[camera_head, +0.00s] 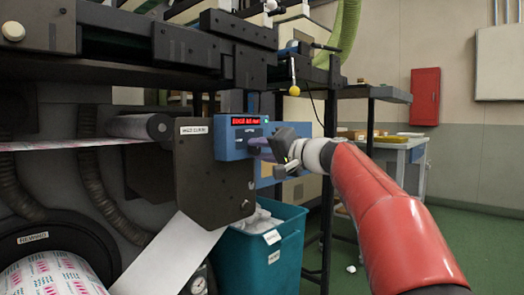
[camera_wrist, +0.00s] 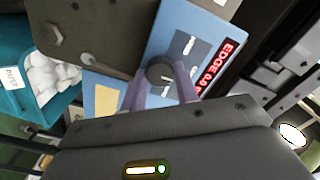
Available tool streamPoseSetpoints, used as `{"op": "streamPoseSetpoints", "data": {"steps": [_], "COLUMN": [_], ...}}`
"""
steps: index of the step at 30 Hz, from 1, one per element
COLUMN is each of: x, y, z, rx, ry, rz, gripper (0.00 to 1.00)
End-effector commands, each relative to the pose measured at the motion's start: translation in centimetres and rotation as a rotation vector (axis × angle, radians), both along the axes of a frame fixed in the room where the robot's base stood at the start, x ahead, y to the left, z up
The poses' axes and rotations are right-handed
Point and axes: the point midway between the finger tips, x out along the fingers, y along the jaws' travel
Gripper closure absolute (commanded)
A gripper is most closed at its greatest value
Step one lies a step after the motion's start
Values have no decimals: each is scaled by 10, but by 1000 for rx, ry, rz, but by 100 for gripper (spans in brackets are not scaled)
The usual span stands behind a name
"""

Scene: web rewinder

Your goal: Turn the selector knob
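The selector knob (camera_wrist: 160,74) is a small round dark knob with a pale mark, on a dark plate on the blue control panel (camera_wrist: 184,18). The two purple fingers of my gripper (camera_wrist: 162,80) stand apart, one on each side of the knob, with their tips close to its edges. I cannot tell whether they touch it. In the head view, my gripper (camera_head: 262,148) reaches the front of the blue panel (camera_head: 231,133) just below its red display, and the knob is hidden there.
A teal bin (camera_head: 258,258) with white scrap stands below the panel. A dark plate (camera_head: 212,175) and a printed roll (camera_head: 55,275) are at the left. A yellow-tipped pendant (camera_head: 294,90) hangs above my wrist. A table (camera_head: 405,143) stands behind, with open green floor at the right.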

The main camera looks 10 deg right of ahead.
Motion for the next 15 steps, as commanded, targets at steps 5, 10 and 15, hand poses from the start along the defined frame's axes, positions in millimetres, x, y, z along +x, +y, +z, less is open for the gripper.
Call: {"op": "streamPoseSetpoints", "data": {"steps": [5, 10, 15], "x": [0, 0, 0], "y": [0, 0, 0], "z": [0, 0, 0], "rx": [0, 11, 59], "ry": [1, 9, 44], "rz": [-1, -1, -1], "gripper": [92, 92, 92]}}
